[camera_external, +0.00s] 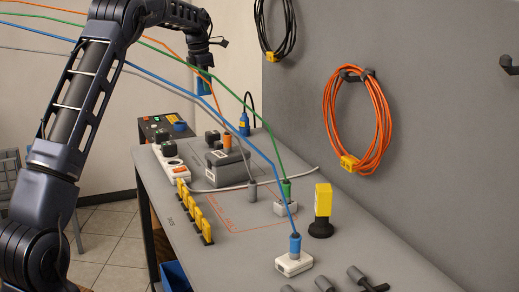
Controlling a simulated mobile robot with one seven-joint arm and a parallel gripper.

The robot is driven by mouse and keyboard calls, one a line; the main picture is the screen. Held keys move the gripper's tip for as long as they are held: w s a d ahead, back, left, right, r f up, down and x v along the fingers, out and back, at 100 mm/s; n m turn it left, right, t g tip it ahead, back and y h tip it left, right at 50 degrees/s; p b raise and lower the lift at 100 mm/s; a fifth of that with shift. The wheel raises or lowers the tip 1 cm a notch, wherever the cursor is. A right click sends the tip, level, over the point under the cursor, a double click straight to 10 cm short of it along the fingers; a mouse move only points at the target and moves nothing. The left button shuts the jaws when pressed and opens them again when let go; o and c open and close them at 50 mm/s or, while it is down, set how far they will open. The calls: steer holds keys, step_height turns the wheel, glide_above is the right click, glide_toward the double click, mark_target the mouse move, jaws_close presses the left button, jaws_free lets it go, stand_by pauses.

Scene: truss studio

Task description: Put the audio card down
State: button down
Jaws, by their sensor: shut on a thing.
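My gripper (201,70) is high above the far left part of the grey workbench (330,258), pointing down. It is shut on a small upright blue-green piece (205,84), which I take for the audio card. The card hangs in the air, clear of the bench. The finger edges are small and dark, so the exact grip is hard to see.
Orange, green and blue cables cross in front of my gripper to plugs on the bench. Below stand a dark grey box (231,163), a white power strip (172,165) and several yellow upright pieces (195,212). A yellow block on a black stand (322,205) is right.

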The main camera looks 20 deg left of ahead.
steer(key=s+d, duration=1)
steer(key=s, duration=0.3)
steer(key=s+d, duration=1)
steer(key=s, duration=0.4)
steer(key=shift+m, duration=0.3)
steer(key=f, duration=2)
steer(key=shift+w+a+f, duration=0.1)
steer(key=shift+w+f, duration=0.15)
steer(key=shift+f, duration=2.5)
steer(key=shift+f, duration=0.15)
steer(key=c, duration=1.7)
jaws_free()
steer(key=o, duration=0.3)
